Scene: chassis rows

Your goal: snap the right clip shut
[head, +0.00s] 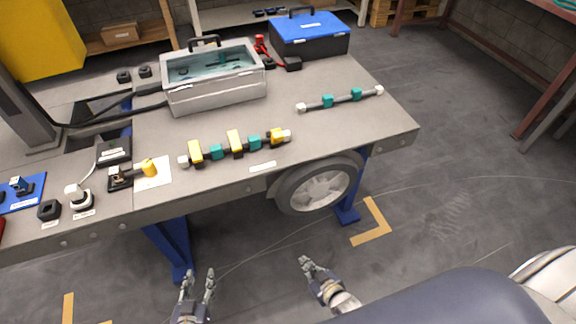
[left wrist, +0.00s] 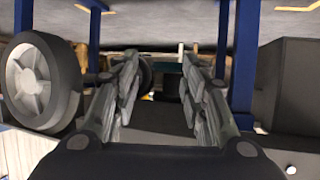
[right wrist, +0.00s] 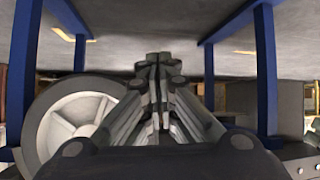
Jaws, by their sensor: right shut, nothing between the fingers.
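A dark rod with white end caps (head: 183,161) lies near the front edge of the grey table (head: 330,140). Three yellow clips sit along it, with teal pieces between them. The right clip (head: 277,138) is by the rod's right end; it is too small to tell whether it is open or shut. The middle clip (head: 235,144) and left clip (head: 195,152) look like upright yellow blocks. My left gripper (head: 198,274) is open and empty, low in front of the table. My right gripper (head: 306,261) is shut and empty, also below the table edge, away from the clips.
A second rod with teal pieces (head: 342,100) lies at the right. A clear-lidded grey case (head: 215,95) and a blue-lidded toolbox (head: 310,40) stand behind. A wheel (head: 318,187) and blue table legs (head: 345,205) are under the front edge. Small parts lie at the left.

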